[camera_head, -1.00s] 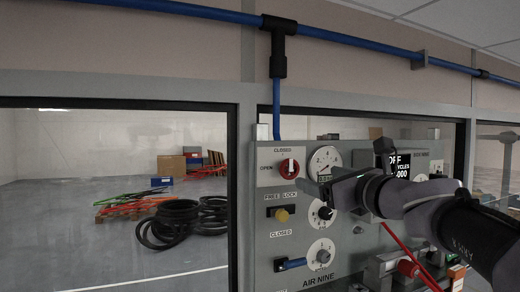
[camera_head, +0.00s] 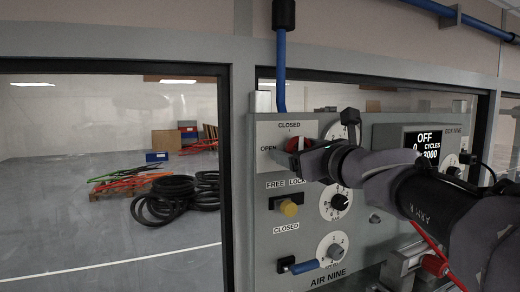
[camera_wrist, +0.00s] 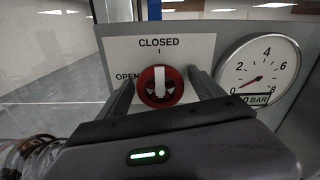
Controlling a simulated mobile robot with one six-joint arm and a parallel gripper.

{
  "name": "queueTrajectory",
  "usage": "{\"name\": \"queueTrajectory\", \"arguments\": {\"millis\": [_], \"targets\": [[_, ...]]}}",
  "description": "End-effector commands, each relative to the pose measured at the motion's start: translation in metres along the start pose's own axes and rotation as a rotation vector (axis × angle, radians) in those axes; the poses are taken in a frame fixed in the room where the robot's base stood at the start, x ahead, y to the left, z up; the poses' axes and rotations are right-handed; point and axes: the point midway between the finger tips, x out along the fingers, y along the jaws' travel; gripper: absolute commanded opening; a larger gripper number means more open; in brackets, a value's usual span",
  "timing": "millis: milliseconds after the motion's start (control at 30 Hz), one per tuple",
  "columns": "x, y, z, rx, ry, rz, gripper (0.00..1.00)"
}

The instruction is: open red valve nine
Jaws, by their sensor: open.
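The red valve (camera_head: 298,144) is a round red knob with a white bar, at the upper left of the grey panel (camera_head: 262,225) marked AIR NINE. In the wrist view the knob (camera_wrist: 146,98) shows its white bar upright, in line with the mark under CLOSED; OPEN is written to its left. My gripper (camera_head: 305,158) is at the knob in the head view and hides its lower part. In the wrist view my gripper (camera_wrist: 162,84) is open, with one finger on each side of the knob. Whether the fingers touch it cannot be told.
A pressure gauge (camera_wrist: 262,72) sits close to the right of the knob. Below are a yellow FREE/LOCK knob (camera_head: 289,208), a dial (camera_head: 337,203) and a blue lever (camera_head: 305,267). A display (camera_head: 426,148) reads OFF. Hoses (camera_head: 170,205) lie on the floor behind glass.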

Motion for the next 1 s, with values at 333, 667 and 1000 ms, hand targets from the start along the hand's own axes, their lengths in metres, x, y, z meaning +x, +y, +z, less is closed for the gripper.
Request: {"name": "queueTrajectory", "arguments": {"millis": [333,667,1000], "targets": [[0.0000,0.0000,0.0000,0.000,0.000,0.000,0.30],[0.0002,0.0004,-0.0017,-0.028,0.001,0.001,0.15],[0.0003,0.0008,-0.0047,-0.249,0.000,0.000,0.15]]}}
